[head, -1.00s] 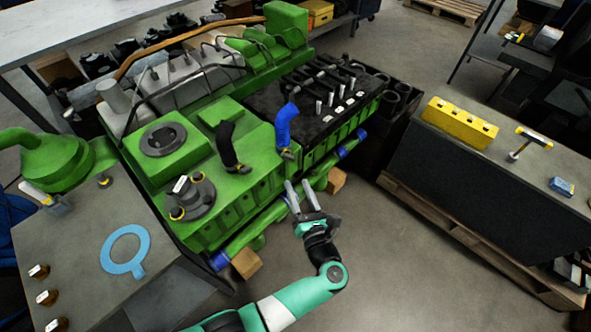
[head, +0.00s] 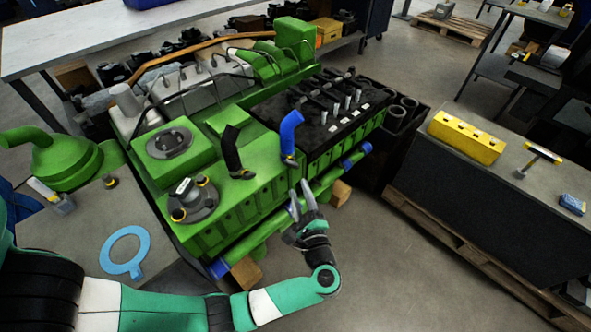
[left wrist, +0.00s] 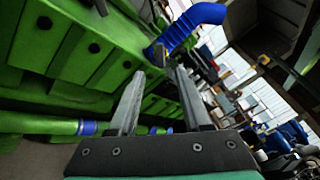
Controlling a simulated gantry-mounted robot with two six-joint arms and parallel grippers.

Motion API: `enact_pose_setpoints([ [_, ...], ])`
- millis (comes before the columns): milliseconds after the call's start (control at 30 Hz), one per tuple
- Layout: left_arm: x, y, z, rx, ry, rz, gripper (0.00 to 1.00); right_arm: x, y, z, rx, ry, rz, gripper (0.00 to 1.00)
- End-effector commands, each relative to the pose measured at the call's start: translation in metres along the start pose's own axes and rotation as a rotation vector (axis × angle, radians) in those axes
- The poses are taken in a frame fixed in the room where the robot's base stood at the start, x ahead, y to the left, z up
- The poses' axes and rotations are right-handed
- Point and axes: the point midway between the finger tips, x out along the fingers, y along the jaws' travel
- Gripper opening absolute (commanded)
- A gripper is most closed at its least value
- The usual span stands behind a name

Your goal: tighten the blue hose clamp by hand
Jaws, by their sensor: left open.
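The blue hose (head: 290,132) stands upright on the green engine (head: 225,150), near its front edge. A clamp with a yellow part (head: 290,160) sits around the hose's foot. My left gripper (head: 301,190) is open and empty, in front of the engine's side, with its fingers pointing up toward the hose foot and apart from it. In the left wrist view the blue hose (left wrist: 195,28) shows beyond the open fingers (left wrist: 160,75). The clamp is hard to make out there. My right gripper is not in view.
A black hose (head: 231,150) with its own yellow-marked clamp stands left of the blue one. A green pipe with blue bands (head: 355,157) runs along the engine's side near my gripper. A bench with a yellow block (head: 466,137) stands right. Floor between is clear.

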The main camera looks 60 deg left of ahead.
Motion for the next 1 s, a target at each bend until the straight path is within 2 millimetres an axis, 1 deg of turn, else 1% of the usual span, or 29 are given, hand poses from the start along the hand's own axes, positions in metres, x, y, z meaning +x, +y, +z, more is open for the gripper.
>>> enact_pose_setpoints([
  [33, 0.013, 0.002, 0.0, -0.001, -0.004, 0.004, 0.49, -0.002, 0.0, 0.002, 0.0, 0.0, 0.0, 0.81],
  [200, 0.051, 0.002, 0.0, 0.0, -0.005, 0.003, 0.49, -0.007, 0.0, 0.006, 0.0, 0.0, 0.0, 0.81],
  [333, 0.074, 0.001, -0.001, 0.0, -0.002, 0.002, 0.49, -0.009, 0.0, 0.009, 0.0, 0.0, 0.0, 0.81],
  [400, 0.081, 0.001, -0.001, 0.0, -0.001, 0.001, 0.49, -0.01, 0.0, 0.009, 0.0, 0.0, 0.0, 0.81],
  [500, 0.087, 0.0, -0.001, 0.0, 0.0, 0.0, 0.49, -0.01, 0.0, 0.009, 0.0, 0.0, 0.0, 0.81],
  [733, 0.088, 0.0, 0.0, 0.001, 0.001, -0.001, 0.49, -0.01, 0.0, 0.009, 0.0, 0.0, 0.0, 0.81],
  [767, 0.087, 0.0, 0.0, 0.001, 0.001, -0.001, 0.45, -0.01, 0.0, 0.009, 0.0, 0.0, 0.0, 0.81],
  [800, 0.087, 0.0, 0.0, 0.001, 0.001, -0.001, 0.38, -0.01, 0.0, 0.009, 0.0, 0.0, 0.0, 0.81],
  [867, 0.087, 0.0, 0.0, 0.001, 0.001, -0.001, 0.27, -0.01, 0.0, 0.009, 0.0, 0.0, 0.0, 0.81],
  [1000, 0.087, 0.0, 0.0, 0.001, 0.001, -0.001, 0.02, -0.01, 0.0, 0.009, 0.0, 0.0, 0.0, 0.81],
])
